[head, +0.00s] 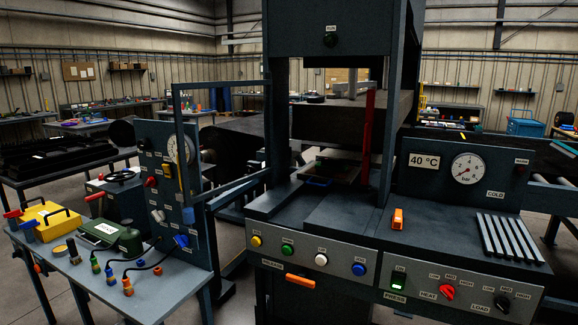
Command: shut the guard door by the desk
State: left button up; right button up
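The guard door (181,130) is an open dark blue-grey frame on the left side of the press (330,30). It stands swung out to the left, away from the press front, toward the desk (185,285). Its top bar runs back to the press column, and its lower bar slants down to the left in front of the column. The desk's upright panel with a gauge shows behind and beside the frame. The press opening is uncovered on this side. Neither of my grippers is in view.
A button console (310,257) and a right panel with a gauge (467,168) flank the press front. A red upright bar (368,135) stands at the press opening.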

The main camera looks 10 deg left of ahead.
aim_at(182, 157)
jog(key=k+l+z, duration=0.2)
jog(key=k, duration=0.45)
jog(key=j+z, duration=0.2)
jog(key=z, duration=0.3)
jog(key=j+z, duration=0.25)
jog(key=z, duration=0.2)
jog(key=j+z, duration=0.25)
jog(key=z, duration=0.25)
jog(key=k+j, duration=0.15)
jog(key=j, duration=0.5)
jog(key=k+j, duration=0.15)
jog(key=j, duration=0.55)
jog(key=k+j, duration=0.15)
jog(key=j, duration=0.5)
jog(key=k+j, duration=0.1)
jog(key=j, duration=0.6)
jog(key=k+j, duration=0.15)
jog(key=j, duration=0.5)
jog(key=k+j, duration=0.15)
jog(key=j, duration=0.5)
jog(key=k+j, duration=0.15)
jog(key=j, duration=0.55)
jog(key=k+j, duration=0.15)
jog(key=j, duration=0.5)
